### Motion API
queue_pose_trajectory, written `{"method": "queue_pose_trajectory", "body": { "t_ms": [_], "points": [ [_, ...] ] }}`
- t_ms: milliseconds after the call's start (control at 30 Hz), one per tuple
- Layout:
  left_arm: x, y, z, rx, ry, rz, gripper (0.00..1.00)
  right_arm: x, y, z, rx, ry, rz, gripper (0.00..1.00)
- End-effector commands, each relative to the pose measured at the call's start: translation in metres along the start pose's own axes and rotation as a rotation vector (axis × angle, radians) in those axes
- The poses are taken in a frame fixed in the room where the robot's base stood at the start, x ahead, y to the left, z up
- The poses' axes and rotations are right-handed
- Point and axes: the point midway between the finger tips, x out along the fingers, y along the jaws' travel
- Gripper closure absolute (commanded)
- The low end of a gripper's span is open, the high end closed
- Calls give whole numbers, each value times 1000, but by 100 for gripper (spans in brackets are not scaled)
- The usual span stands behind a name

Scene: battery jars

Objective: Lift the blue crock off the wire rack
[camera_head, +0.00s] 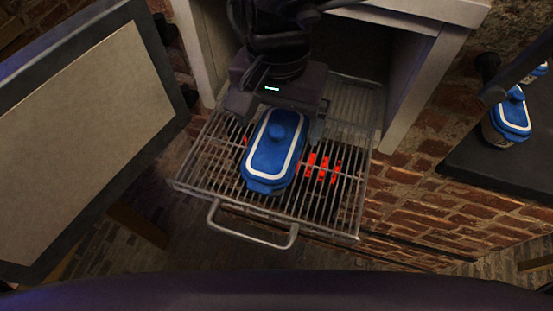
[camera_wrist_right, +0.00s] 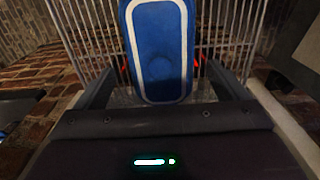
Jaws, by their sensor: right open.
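The blue crock (camera_head: 272,153), with a white band around its lid and a round knob, sits on the wire rack (camera_head: 218,163). In the right wrist view the blue crock (camera_wrist_right: 161,45) lies between the fingers. My right gripper (camera_head: 277,122) is open, with one finger on each side of the crock's far end. In the right wrist view a gap shows between each finger and the crock, so the right gripper (camera_wrist_right: 163,88) is not closed on it. My left gripper is not in view.
The rack has a front handle (camera_head: 252,232) and extends from a pale cabinet (camera_head: 411,85). Red glowing pieces (camera_head: 320,168) show below the bars. Another blue-lidded crock (camera_head: 511,116) stands on the dark shelf (camera_head: 470,158) at right. A framed board (camera_head: 85,125) fills the left.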

Motion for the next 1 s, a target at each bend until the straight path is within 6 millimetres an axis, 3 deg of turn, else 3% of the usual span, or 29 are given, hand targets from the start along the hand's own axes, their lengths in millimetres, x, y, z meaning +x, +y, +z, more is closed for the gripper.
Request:
{"method": "queue_pose_trajectory", "body": {
  "t_ms": [500,767,1000],
  "points": [
    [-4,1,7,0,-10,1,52,65,-1,4,-1,-1,2,7],
    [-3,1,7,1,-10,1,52,69,-1,4,-1,0,0,7],
    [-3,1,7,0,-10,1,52,69,-1,4,-1,0,0,35]
  ]
}}
